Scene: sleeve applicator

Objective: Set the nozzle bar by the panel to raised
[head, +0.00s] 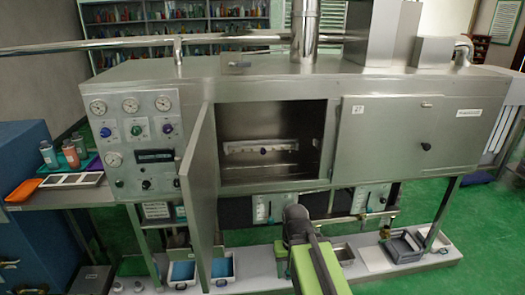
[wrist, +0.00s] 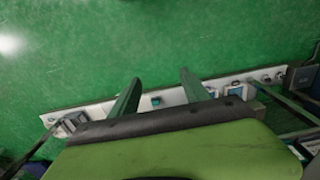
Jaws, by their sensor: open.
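A pale metal bar, seemingly the nozzle bar (head: 240,148), lies level across the inside of the open left chamber in the head view, with a dark knob (head: 263,150) at its middle. I cannot tell its setting from here. The instrument panel (head: 135,143) with gauges and knobs is left of that chamber. My gripper shows in the wrist view (wrist: 158,82), its two green fingers spread and empty over the floor and a white base strip. In the head view my arm rises below the chamber, apart from the bar; the fingers cannot be made out there.
The chamber door (head: 200,170) stands open towards me, between panel and opening. The right chamber door (head: 405,132) is shut. Below are small gauge plates (head: 262,208), blue-filled trays (head: 222,268) and a grey crate (head: 405,247). A blue cabinet (head: 35,220) stands left.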

